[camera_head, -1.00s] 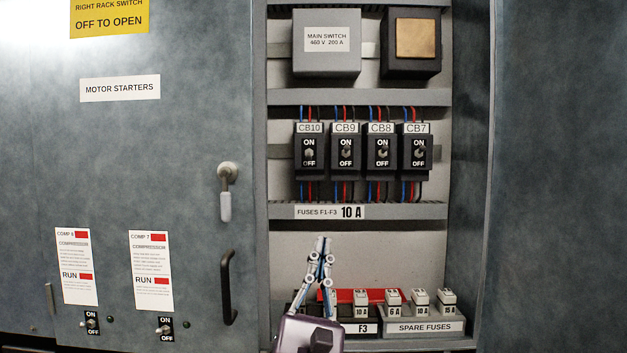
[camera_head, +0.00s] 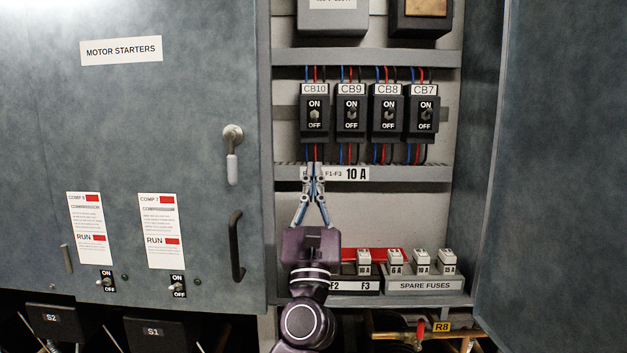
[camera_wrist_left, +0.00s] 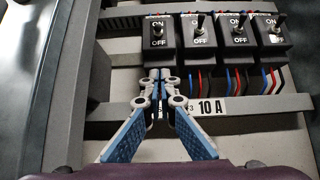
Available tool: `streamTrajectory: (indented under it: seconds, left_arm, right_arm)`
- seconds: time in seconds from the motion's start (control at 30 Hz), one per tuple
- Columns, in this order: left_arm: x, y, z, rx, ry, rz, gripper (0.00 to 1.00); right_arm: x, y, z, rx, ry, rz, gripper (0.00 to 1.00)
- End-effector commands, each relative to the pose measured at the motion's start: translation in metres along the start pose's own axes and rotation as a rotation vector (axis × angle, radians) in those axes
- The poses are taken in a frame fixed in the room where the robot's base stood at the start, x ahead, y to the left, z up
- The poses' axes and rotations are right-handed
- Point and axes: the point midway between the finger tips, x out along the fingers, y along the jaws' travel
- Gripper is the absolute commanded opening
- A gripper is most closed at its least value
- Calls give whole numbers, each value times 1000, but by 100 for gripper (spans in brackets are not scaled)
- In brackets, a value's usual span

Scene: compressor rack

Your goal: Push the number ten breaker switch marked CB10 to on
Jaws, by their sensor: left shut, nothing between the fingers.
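The CB10 breaker (camera_head: 314,112) is the leftmost of the black breakers in the rack. Its small grey toggle (camera_head: 314,116) sits between the ON and OFF marks; in the head view I cannot tell its position for sure. In the left wrist view CB10 (camera_wrist_left: 158,33) is at the top, with its toggle (camera_wrist_left: 157,29) showing. My left gripper (camera_head: 316,166) is shut and empty. Its fingertips are below CB10, in front of the grey rail with the fuse label, apart from the breaker. In the wrist view the fingertips (camera_wrist_left: 159,76) point toward CB10. My right gripper is not in view.
Breakers CB9 (camera_head: 351,112), CB8 (camera_head: 387,112) and CB7 (camera_head: 423,112) stand to the right of CB10. Spare fuses (camera_head: 425,286) sit low at right. The left door with its handle (camera_head: 236,246) and the open right door (camera_head: 540,180) flank the rack.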

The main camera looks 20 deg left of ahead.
Motion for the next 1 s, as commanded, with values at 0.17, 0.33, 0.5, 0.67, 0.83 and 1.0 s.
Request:
streamTrajectory:
  seconds: [0.17, 0.33, 0.5, 0.67, 0.83, 1.0]
  left_arm:
    - [44, 0, 4, 4, -2, 0, 0]
    - [58, 0, 20, 0, 0, 1, 0]
    - [60, 0, 33, 2, 0, -1, 0]
    - [59, 0, 38, 0, 1, 0, 0]
    - [59, 0, 39, 1, 1, 0, 0]
    - [59, 0, 38, 1, 1, 0, 0]
  right_arm:
    - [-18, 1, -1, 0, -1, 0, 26]
    - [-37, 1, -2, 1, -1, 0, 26]
    - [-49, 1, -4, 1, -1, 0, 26]
    - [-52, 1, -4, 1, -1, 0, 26]
    - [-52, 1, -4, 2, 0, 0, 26]
    - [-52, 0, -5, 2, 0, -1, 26]
